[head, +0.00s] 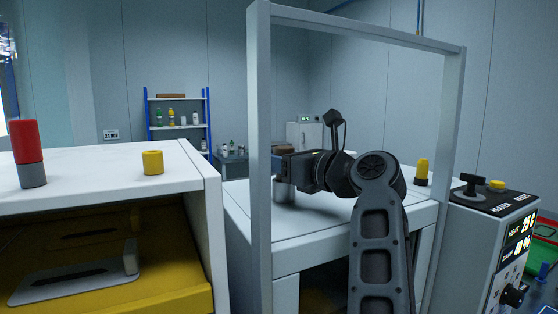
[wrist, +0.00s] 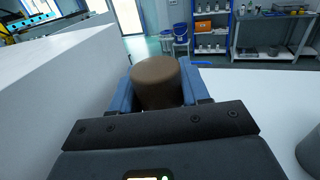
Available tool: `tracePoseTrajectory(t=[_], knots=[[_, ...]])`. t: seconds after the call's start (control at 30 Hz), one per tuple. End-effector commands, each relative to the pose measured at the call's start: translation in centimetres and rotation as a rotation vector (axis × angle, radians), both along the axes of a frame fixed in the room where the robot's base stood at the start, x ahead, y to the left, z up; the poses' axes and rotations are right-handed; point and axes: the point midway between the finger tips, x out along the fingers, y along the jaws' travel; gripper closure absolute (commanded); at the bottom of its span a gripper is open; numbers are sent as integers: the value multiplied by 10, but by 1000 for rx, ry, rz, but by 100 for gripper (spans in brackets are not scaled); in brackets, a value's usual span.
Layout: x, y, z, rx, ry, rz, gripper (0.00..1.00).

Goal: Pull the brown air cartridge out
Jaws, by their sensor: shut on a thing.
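A grey frame (head: 259,150) stands around my arm. A white-topped cabinet (head: 90,165) at left bears a red-and-grey cylinder (head: 28,152) and a yellow ring (head: 153,162). A yellow-capped part (head: 422,171) and a control box (head: 495,215) are at right.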

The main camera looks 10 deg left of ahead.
Motion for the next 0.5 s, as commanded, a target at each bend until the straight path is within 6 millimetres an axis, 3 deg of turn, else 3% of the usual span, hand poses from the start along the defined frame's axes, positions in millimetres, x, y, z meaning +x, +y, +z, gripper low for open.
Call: tracePoseTrajectory(t=[0.5], knots=[[0,0,10,1,-1,0,91]])
